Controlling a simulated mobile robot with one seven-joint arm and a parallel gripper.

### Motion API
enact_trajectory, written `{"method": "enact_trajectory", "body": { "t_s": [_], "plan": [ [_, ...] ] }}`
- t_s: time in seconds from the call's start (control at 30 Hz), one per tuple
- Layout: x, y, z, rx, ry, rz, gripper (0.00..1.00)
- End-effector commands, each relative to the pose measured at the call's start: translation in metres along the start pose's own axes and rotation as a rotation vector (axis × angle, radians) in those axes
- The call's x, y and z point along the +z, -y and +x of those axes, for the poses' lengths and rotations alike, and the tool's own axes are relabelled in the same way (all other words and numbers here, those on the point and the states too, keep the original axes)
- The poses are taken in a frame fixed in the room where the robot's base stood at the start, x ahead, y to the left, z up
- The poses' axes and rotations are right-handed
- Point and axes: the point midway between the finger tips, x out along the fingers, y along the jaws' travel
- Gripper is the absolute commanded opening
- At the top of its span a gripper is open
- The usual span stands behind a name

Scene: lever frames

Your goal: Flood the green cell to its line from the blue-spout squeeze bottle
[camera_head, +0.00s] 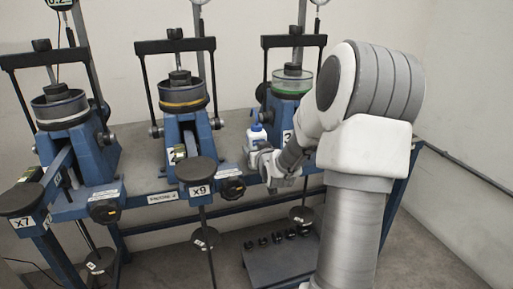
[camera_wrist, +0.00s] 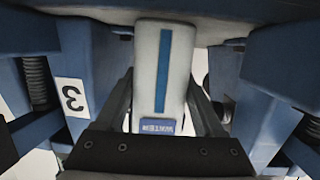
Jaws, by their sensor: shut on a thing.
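The squeeze bottle (camera_head: 256,134) is white with a blue spout and stands upright in my gripper (camera_head: 268,163). In the wrist view the bottle (camera_wrist: 160,75) shows a blue stripe and a WATER label, between the two dark fingers of my gripper (camera_wrist: 160,95). The gripper is shut on it. The green cell (camera_head: 291,82) is a clear-walled dish with a green band on the right-hand frame, above and right of the bottle. The spout is below the cell and apart from it. The water level in the cell is too small to tell.
The right-hand frame carries a number 3 plate (camera_wrist: 72,97). A middle frame with a yellow-banded cell (camera_head: 184,98) and a left frame with a dark cell (camera_head: 60,108) stand to the left. Crossbars and posts rise over each cell. Hanging weights (camera_head: 206,238) and a low grey box (camera_head: 280,262) are below.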

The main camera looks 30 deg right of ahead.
Motion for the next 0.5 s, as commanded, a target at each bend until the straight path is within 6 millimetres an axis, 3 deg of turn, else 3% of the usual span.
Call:
{"method": "enact_trajectory", "body": {
  "t_s": [0.5],
  "plan": [
    [-0.024, 0.000, -0.006, 0.001, -0.004, -0.001, 0.39]
  ]
}}
